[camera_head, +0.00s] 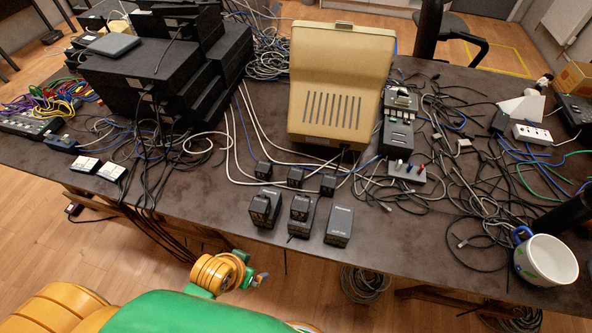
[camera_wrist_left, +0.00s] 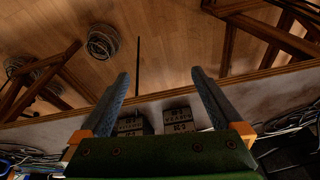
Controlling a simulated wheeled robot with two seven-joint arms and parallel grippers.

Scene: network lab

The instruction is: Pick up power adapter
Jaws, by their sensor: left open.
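Several black power adapters sit upright on the dark table near its front edge. The front row has a left adapter (camera_head: 264,209), a middle adapter (camera_head: 300,214) and a right adapter (camera_head: 339,226). Three smaller black adapters (camera_head: 295,176) stand behind them. In the left wrist view my left gripper (camera_wrist_left: 160,75) is open, with nothing between its fingers. Two dark, labelled adapters (camera_wrist_left: 178,121) show beyond it, partly hidden by the gripper body. In the head view only parts of my arm show at the bottom; the fingertips are not clear. My right gripper is not in view.
A beige device (camera_head: 340,85) stands behind the adapters, and stacked black boxes (camera_head: 150,85) stand to the left. Cables tangle across the right side, near a white mug (camera_head: 545,260). The table surface (camera_head: 215,195) left of the front adapters is fairly clear.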

